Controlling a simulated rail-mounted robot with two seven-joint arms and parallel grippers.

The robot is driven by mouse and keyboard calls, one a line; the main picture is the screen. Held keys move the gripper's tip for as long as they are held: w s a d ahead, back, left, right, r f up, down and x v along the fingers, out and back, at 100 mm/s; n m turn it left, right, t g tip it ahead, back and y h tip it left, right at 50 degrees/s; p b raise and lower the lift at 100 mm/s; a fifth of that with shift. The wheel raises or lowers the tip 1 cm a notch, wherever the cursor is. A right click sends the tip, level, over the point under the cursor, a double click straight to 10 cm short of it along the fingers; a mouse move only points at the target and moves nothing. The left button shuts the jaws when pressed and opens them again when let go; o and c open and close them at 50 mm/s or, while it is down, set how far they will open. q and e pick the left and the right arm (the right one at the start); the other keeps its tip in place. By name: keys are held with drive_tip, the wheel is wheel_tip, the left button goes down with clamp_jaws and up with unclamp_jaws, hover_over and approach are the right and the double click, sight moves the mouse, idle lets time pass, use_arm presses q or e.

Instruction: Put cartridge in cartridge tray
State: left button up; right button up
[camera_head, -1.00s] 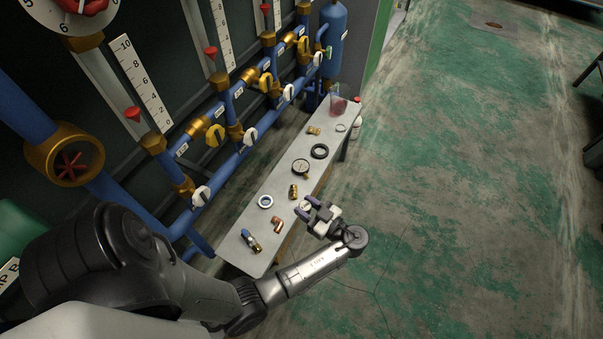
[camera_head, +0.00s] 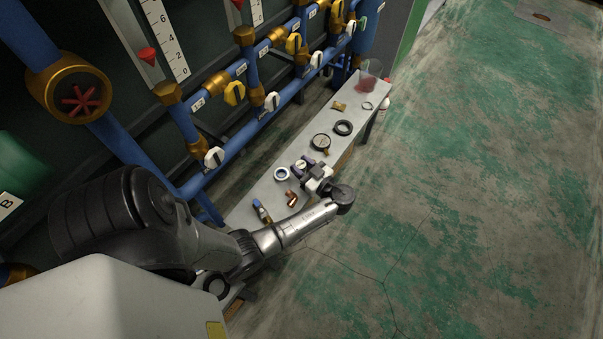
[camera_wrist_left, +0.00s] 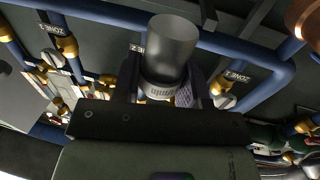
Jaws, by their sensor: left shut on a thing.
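The cylinder stands up out of the fingers in that picture. In the head view only a small pale part of it shows between the fingertips. I cannot make out a cartridge tray in these views. My right gripper is not in view.
Open floor (camera_head: 470,190) lies right.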

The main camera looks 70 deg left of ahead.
use_arm(q)
drive_tip(key=shift+f+b, duration=1.2)
drive_tip(key=shift+f, duration=0.75)
drive_tip(key=shift+f, duration=0.15)
drive_tip(key=o, duration=1)
drive_tip(key=shift+c, duration=0.2)
